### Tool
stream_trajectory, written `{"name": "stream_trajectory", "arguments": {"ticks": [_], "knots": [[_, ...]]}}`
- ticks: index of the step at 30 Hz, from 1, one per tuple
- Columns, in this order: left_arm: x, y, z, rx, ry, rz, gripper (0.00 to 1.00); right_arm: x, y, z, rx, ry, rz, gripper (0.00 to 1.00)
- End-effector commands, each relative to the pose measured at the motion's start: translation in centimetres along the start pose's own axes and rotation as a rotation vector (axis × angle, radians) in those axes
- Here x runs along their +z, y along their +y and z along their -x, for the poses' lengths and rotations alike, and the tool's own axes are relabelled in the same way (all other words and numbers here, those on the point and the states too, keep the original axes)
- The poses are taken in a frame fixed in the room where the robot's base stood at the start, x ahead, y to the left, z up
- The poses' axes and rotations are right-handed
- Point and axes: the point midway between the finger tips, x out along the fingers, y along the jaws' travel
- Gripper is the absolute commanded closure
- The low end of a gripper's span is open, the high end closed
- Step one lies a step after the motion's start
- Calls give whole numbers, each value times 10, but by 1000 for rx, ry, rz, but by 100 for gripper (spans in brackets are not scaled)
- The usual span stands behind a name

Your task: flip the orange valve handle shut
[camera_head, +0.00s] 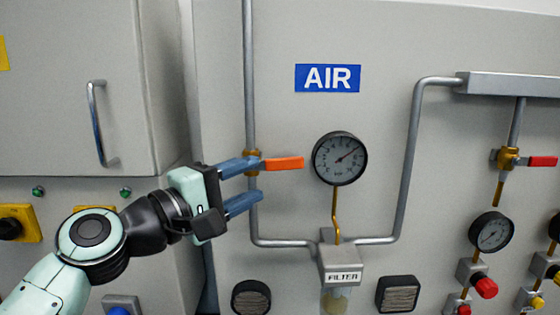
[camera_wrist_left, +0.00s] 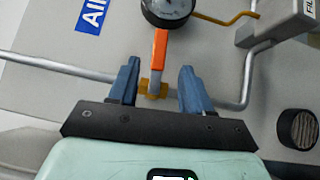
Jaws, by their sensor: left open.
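The orange valve handle (camera_head: 284,163) sticks out sideways to the right from a brass valve body (camera_head: 254,160) on the vertical grey pipe left of the gauge. My left gripper (camera_head: 258,178) is open, with its blue fingers reaching the pipe at the valve from the left. In the left wrist view the orange handle (camera_wrist_left: 159,50) lies beyond the fingertips, roughly in line with the gap between them. The brass body (camera_wrist_left: 152,88) shows between the two fingers (camera_wrist_left: 157,68). I cannot tell whether a finger touches the valve. My right gripper is not in view.
A round pressure gauge (camera_head: 339,158) is just right of the handle's end. A filter block (camera_head: 338,265) sits below. A red-handled valve (camera_head: 541,161) is at the far right. A cabinet door handle (camera_head: 100,125) protrudes at the left.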

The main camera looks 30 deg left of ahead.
Motion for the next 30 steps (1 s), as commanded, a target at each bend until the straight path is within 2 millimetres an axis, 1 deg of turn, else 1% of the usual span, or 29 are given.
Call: {"name": "stream_trajectory", "arguments": {"ticks": [1,3,6,10,15,24,25,26,27,29,30], "knots": [[-1,2,-13,-2,-1,2,51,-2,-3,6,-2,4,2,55],[-1,2,-28,-2,-1,2,51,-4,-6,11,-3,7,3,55],[0,3,-47,0,-1,1,51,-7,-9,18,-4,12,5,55],[-1,2,-66,0,0,0,51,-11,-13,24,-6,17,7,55],[0,1,-79,1,1,0,51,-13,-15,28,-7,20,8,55],[0,0,-81,1,1,0,51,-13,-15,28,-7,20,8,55],[0,0,-81,1,1,0,54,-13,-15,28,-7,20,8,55],[0,0,-81,1,1,0,64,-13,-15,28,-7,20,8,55],[0,0,-81,0,1,0,77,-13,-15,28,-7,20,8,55],[0,0,-81,0,1,0,97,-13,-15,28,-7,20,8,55],[0,0,-81,0,1,0,100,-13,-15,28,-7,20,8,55]]}}
